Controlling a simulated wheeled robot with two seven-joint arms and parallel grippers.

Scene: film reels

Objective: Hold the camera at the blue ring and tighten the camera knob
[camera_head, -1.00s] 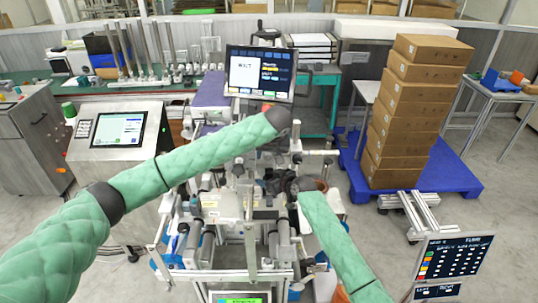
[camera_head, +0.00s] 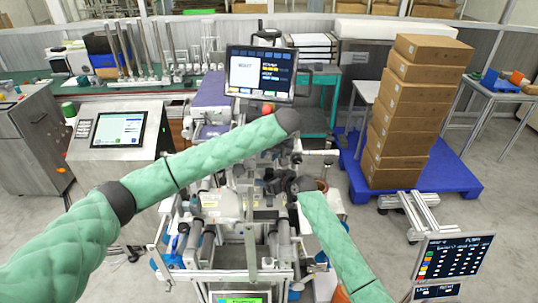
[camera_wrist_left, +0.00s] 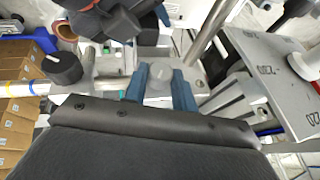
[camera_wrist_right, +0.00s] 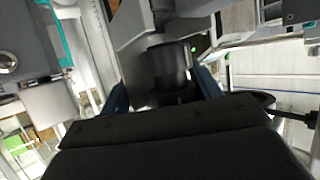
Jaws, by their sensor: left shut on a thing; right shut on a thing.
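In the left wrist view my left gripper (camera_wrist_left: 160,76) has its blue fingers closed on a small light grey part (camera_wrist_left: 158,87). In the right wrist view my right gripper (camera_wrist_right: 162,84) has its fingers on both sides of a black cylinder (camera_wrist_right: 168,66) under a grey housing (camera_wrist_right: 150,22). I cannot tell for certain which of these parts is the camera and which is its knob. No blue ring can be made out. In the head view both hands are close together at the central machine (camera_head: 225,205), and their fingertips are hidden or too small to see.
A monitor (camera_head: 261,73) stands behind the machine. A control console (camera_head: 118,140) is at left. Stacked cardboard boxes (camera_head: 415,110) stand on a blue pallet (camera_head: 455,180) at right. In the left wrist view a black knob-like part (camera_wrist_left: 62,66) and metal plates (camera_wrist_left: 280,75) crowd the gripper.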

